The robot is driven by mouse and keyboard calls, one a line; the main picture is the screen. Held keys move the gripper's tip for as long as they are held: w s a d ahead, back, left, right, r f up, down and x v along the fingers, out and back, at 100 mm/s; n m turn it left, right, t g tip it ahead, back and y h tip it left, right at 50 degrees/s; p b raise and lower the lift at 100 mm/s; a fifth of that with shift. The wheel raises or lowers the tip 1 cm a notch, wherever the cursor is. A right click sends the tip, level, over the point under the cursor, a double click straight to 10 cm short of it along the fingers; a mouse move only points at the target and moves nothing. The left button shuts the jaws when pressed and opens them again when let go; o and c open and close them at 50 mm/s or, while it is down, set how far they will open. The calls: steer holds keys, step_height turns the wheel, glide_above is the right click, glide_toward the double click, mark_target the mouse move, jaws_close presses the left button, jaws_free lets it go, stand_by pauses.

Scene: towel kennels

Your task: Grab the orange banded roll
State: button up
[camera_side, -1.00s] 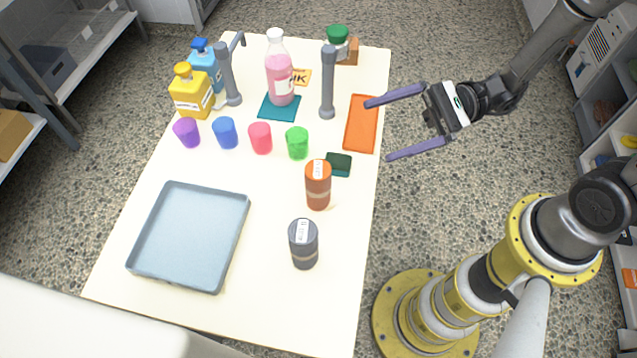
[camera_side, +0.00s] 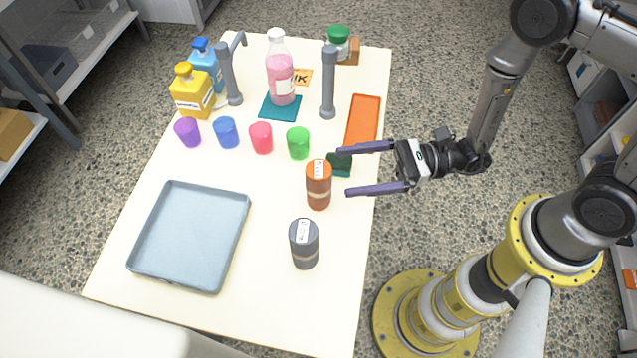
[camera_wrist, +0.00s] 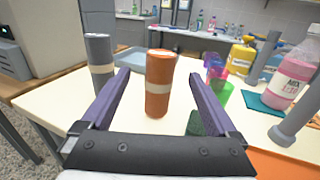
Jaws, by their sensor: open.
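The orange banded roll (camera_side: 318,188) stands upright on the table, with a pale band around it and a white label near its top. It also stands in the wrist view (camera_wrist: 159,72), seen between the two fingers and ahead of them. My gripper (camera_side: 344,171) is open and empty, just right of the roll in the side view, its fingers pointing toward it. I see no contact between the fingers and the roll. A grey banded roll (camera_side: 304,246) stands nearer the front; the wrist view shows it on the left (camera_wrist: 99,62).
A dark green block (camera_side: 340,163) lies close behind the roll, near one finger. Green (camera_side: 298,143), pink, blue and purple cups stand in a row behind. An orange tray (camera_side: 363,118) lies at the right edge. A grey-blue tray (camera_side: 137,262) sits front left.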

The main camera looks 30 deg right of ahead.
mark_target(318, 174)
steer(key=shift+x, duration=3.4)
steer(key=shift+r, duration=0.1)
jaws_close()
